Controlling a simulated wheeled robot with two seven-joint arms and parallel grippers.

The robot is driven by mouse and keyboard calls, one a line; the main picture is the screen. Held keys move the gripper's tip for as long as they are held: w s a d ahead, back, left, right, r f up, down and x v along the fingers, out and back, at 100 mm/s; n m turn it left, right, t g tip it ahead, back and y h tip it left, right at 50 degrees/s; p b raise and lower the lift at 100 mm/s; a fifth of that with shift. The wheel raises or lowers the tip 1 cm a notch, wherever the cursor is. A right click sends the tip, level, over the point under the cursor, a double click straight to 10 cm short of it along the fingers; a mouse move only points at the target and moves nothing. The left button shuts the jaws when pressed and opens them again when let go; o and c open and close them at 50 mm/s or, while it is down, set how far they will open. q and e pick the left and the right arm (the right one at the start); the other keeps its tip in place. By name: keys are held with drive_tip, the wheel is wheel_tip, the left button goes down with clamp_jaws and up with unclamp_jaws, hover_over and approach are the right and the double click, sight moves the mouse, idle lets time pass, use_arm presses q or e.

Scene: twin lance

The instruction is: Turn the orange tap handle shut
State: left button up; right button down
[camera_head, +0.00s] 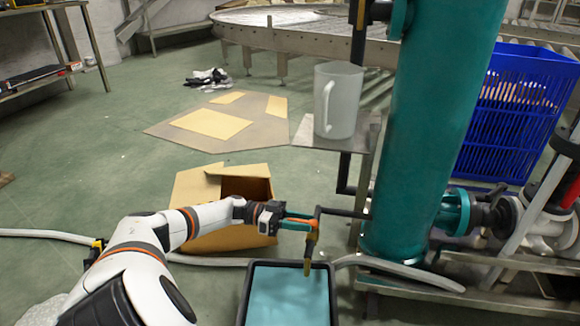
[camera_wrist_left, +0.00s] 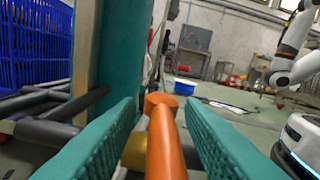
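The orange tap handle (camera_wrist_left: 165,140) runs lengthwise between the two teal fingers of my left gripper (camera_wrist_left: 163,112) in the left wrist view. A narrow gap shows on each side of it, so the fingers are open around it. In the head view my left gripper (camera_head: 300,221) reaches from the left to the tap, and its fingers largely hide the handle. The brass tap spout (camera_head: 308,264) hangs from a dark pipe (camera_head: 342,212).
A dark-rimmed tray (camera_head: 244,292) of teal liquid stands below the tap. A large teal column (camera_head: 425,120) rises to the right. A frosted jug (camera_head: 337,100) stands on a metal shelf (camera_head: 305,133) behind. An open cardboard box (camera_head: 200,185) lies behind my left arm.

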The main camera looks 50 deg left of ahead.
use_arm(q)
drive_tip(key=v, duration=1.1)
drive_tip(key=shift+a, duration=0.15)
